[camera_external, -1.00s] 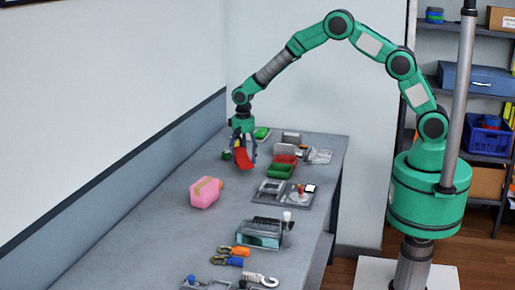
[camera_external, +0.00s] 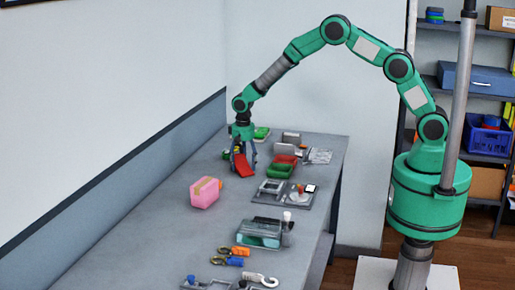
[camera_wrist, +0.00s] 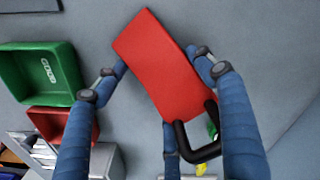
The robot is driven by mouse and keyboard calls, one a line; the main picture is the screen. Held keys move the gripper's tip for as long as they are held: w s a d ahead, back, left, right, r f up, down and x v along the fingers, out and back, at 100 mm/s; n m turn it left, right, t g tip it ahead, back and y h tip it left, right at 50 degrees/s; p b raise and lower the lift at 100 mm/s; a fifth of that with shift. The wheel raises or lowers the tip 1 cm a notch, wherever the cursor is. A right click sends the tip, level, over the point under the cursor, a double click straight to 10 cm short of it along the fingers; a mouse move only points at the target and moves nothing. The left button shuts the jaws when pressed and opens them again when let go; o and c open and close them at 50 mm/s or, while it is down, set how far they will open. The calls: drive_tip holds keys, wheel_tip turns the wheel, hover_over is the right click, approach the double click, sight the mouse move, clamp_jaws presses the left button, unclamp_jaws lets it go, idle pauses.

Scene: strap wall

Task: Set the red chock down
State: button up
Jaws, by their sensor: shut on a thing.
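The red chock (camera_external: 243,166) is a red wedge held between my gripper's fingers, low over the far part of the grey bench. In the wrist view the red chock (camera_wrist: 168,65) fills the middle, tilted, with a black handle (camera_wrist: 198,143) at its lower end. My gripper (camera_external: 244,162) points down and is shut on it; the blue fingers (camera_wrist: 160,72) press on both sides. I cannot tell whether the chock's underside touches the bench.
A green bin (camera_external: 280,171) and a red bin (camera_external: 287,159) stand just right of the chock. A pink package (camera_external: 204,193) lies nearer on the bench (camera_external: 165,222). A glass-sided box (camera_external: 260,233) and several hooks are further forward. Bare bench lies left of the chock.

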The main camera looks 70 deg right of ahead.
sight(244, 159)
drive_tip(key=o, duration=1.5)
drive_tip(key=shift+f, duration=0.1)
drive_tip(key=shift+c, duration=0.2)
wheel_tip(244, 159, up, 12)
drive_tip(key=p, duration=0.1)
drive_tip(key=shift+p, duration=0.35)
